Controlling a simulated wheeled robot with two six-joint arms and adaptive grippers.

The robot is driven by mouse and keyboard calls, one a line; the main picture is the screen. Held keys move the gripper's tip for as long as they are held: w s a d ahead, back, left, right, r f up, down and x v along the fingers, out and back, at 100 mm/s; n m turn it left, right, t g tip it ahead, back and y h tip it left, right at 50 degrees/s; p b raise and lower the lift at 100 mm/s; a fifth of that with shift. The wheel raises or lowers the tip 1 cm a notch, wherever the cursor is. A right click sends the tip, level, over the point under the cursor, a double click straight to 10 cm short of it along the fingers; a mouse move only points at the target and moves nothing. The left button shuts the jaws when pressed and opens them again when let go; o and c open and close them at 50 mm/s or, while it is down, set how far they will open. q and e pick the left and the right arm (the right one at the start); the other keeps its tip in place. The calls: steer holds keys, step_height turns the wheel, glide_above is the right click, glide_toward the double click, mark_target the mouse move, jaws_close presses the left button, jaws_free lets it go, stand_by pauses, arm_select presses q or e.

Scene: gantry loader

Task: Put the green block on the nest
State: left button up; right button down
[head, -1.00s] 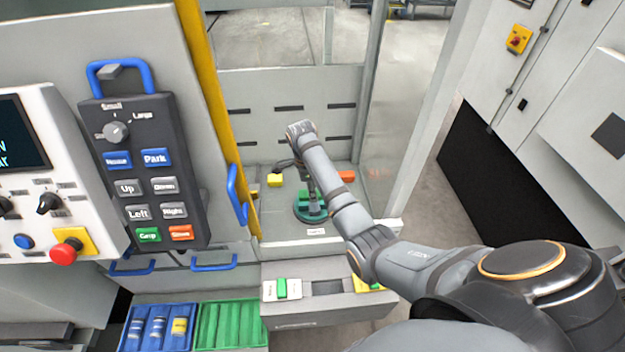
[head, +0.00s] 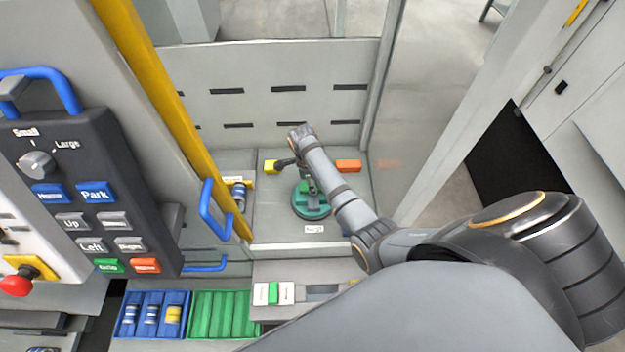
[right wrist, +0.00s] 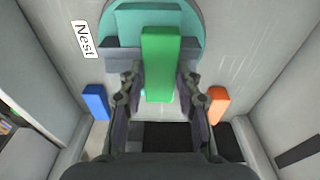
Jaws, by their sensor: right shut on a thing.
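The green block (right wrist: 160,60) is held between the fingers of my right gripper (right wrist: 160,98) in the right wrist view. It is over the nest, a round teal fixture with stepped pads (right wrist: 196,22). I cannot tell whether the block touches the pads. In the head view the nest (head: 313,212) stands on the pale floor of the machine bay, behind a small label. My right gripper (head: 313,187) points down at it there, and my arm partly hides the block. My left gripper is not in view.
A yellow block (head: 270,166) and an orange block (head: 348,166) lie behind the nest. The wrist view also shows a blue block (right wrist: 95,102). A yellow-edged door with a blue handle (head: 216,212) and a button pendant (head: 85,190) stand left. Blue (head: 133,294) and green bins (head: 224,316) are in front.

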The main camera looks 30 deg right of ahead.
mark_target(308, 189)
steer(key=c, duration=1.3)
jaws_free()
steer(key=shift+s+a+f, duration=0.1)
steer(key=shift+s+a, duration=0.05)
steer(key=shift+s, duration=0.15)
steer(key=shift+o, duration=1.4)
steer(key=shift+s+a+r, duration=0.2)
steer(key=shift+s+r, duration=0.05)
steer(key=shift+o, duration=0.4)
steer(key=shift+s+a+r, duration=0.1)
steer(key=shift+a, duration=0.05)
steer(key=shift+w, duration=0.2)
steer(key=shift+w+d+r, duration=0.1)
steer(key=shift+d+r, duration=0.1)
steer(key=r+b, duration=0.1)
steer(key=r, duration=0.1)
steer(key=r+b, duration=0.1)
steer(key=r, duration=0.2)
steer(key=a+r+b, duration=0.1)
steer(key=r, duration=0.1)
steer(key=shift+w+a+r, duration=0.1)
steer(key=shift+r, duration=0.25)
arm_select(q)
steer(key=p, duration=0.2)
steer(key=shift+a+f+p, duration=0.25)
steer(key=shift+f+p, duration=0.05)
arm_select(e)
step_height(308, 189, up, 4)
steer(key=shift+f, duration=0.15)
